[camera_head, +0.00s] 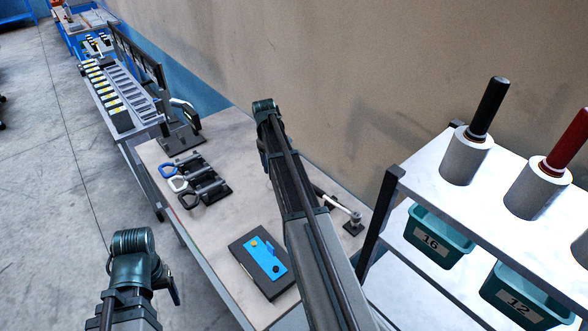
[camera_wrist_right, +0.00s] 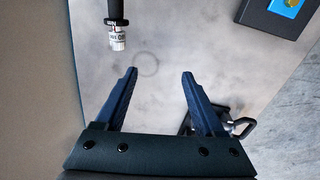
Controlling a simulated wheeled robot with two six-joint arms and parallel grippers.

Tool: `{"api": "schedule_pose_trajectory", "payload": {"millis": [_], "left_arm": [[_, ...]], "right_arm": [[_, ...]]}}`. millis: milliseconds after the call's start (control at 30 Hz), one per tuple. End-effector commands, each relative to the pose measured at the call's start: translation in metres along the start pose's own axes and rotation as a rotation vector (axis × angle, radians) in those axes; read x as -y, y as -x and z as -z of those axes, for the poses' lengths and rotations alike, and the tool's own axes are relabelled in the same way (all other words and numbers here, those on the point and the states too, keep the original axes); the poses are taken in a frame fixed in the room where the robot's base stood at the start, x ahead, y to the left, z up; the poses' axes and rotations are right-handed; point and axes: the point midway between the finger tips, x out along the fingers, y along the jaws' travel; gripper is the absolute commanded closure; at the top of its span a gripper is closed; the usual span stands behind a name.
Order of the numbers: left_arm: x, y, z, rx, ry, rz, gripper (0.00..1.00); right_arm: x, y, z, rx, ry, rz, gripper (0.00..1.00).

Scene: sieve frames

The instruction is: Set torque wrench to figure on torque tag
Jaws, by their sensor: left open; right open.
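The torque wrench (camera_head: 335,203) lies on the table, partly hidden behind my right arm in the head view. One end rests at a small dark block (camera_head: 352,226). In the right wrist view, a dark handle end with a pale marked sleeve (camera_wrist_right: 117,38), which looks like the wrench's, points down from the top edge. The marks are too small to read. My right gripper (camera_wrist_right: 160,73) is open and empty, with the sleeve ahead of its left finger. My left gripper (camera_head: 173,288) is open at the lower left, off the table's edge. I cannot make out a torque tag.
A dark box with a blue plate (camera_head: 265,258) sits at the table's front edge. Several loop-ended tools (camera_head: 190,182) lie in dark holders to the left. A shelf (camera_head: 415,182) with rolls and teal bins stands to the right. The wall is close behind the table.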

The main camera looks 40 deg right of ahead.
Motion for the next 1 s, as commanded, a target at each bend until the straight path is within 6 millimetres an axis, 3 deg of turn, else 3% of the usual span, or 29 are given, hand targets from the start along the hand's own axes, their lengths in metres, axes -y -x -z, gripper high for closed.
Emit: {"api": "schedule_pose_trajectory", "payload": {"millis": [33, 100, 267, 667, 1000], "left_arm": [[0.001, 0.007, 0.000, 0.000, 0.000, 0.000, 0.29], [0.001, 0.009, -0.001, 0.000, 0.001, 0.000, 0.29], [0.001, 0.012, -0.001, 0.000, 0.001, 0.000, 0.29], [0.000, 0.004, 0.000, 0.000, 0.000, 0.000, 0.29], [-0.003, -0.034, 0.002, 0.000, -0.007, 0.001, 0.29]], "right_arm": [[-0.030, 0.004, 0.003, -0.001, -0.011, -0.001, 0.29], [-0.055, 0.004, 0.000, -0.002, -0.016, -0.003, 0.29], [-0.086, 0.004, -0.006, -0.003, -0.020, -0.006, 0.29], [-0.089, -0.005, -0.008, -0.004, -0.020, -0.007, 0.29], [-0.089, -0.043, -0.007, -0.004, -0.021, -0.007, 0.29]]}}
